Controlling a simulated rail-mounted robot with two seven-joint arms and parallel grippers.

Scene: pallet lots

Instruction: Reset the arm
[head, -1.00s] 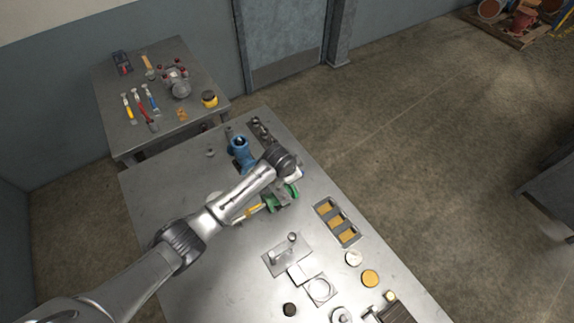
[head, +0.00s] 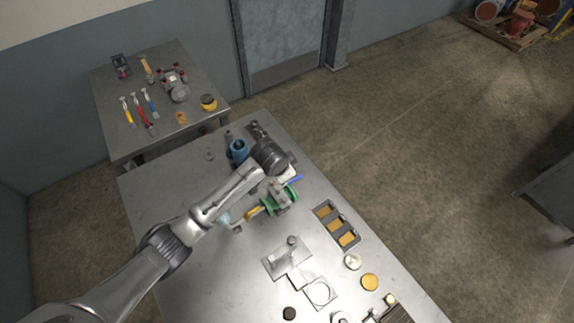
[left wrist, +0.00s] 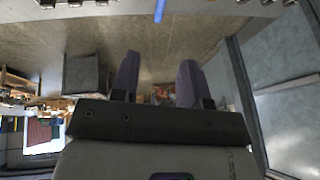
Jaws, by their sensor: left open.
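My left arm reaches in from the lower left over the metal workbench (head: 160,200) in the head view. Its dark wrist sits just beside the blue fitting (head: 238,148) and above the green part (head: 278,201); the fingers cannot be made out there. In the left wrist view my left gripper (left wrist: 159,82) is open, its two dark fingers apart with nothing between them. A thin blue bar (head: 294,180) shows beside the green part, and a blue bar is also at the top of the left wrist view (left wrist: 159,10). My right gripper is not in view.
An orange-bottomed tray (head: 337,224), grey plates (head: 287,258) and several round pieces lie on the workbench's right part. A side table (head: 105,85) with tools stands at the back left. The workbench's left part is clear; open floor lies to the right.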

